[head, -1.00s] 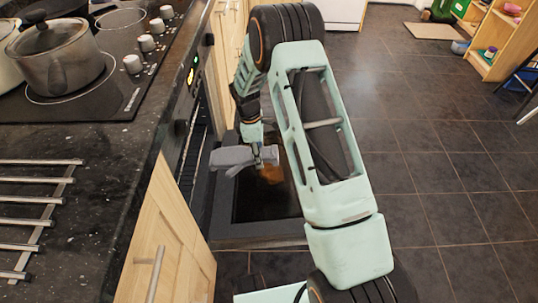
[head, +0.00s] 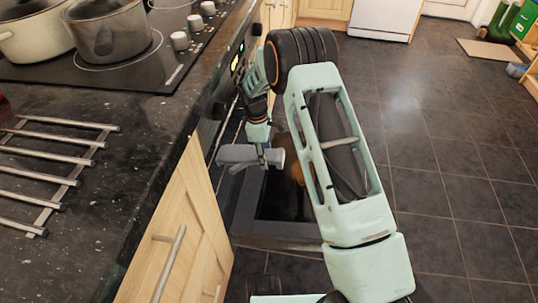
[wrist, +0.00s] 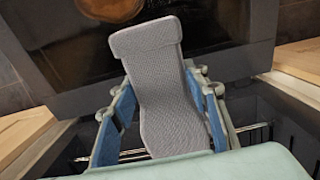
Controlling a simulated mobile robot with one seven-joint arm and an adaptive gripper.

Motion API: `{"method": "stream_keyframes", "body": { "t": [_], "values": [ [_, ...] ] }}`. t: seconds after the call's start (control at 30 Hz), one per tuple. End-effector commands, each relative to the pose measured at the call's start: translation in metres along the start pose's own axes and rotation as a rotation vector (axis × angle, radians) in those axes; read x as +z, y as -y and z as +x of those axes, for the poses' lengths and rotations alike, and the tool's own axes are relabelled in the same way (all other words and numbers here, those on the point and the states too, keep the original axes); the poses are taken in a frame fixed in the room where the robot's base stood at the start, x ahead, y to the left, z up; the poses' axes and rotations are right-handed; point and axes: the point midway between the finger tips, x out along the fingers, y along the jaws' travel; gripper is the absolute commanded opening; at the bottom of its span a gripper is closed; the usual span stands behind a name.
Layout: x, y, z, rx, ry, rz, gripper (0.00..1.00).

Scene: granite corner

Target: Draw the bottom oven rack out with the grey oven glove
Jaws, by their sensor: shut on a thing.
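My gripper (wrist: 160,90) is shut on the grey oven glove (wrist: 154,75), with one blue-padded finger on each side of it in the wrist view. In the head view the glove (head: 240,154) lies roughly level under my gripper (head: 264,157), above the lowered oven door (head: 278,236). Its left end is close to the oven opening. Thin metal rods of an oven rack (wrist: 257,129) show behind the fingers in the wrist view. I cannot tell which rack this is, nor whether the glove touches it. The oven inside is mostly hidden.
A dark worktop (head: 110,190) with a metal trivet (head: 60,165) stands at left. Pots, including a grey one (head: 112,35), stand on the hob. A wooden cupboard door (head: 185,235) is nearest. Tiled floor (head: 450,180) is clear at right.

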Motion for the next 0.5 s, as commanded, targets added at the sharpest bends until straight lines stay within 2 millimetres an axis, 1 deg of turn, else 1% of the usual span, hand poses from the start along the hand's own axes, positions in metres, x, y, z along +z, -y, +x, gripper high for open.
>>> {"method": "stream_keyframes", "body": {
  "t": [0.03,0.13,0.5],
  "values": [
    [-0.0016,-0.0002,0.0043,0.001,-0.001,-0.001,0.13],
    [-0.0025,-0.0003,0.0071,0.001,-0.001,-0.001,0.13],
    [-0.0027,-0.0002,0.0077,0.001,-0.001,-0.001,0.13]
  ]
}}
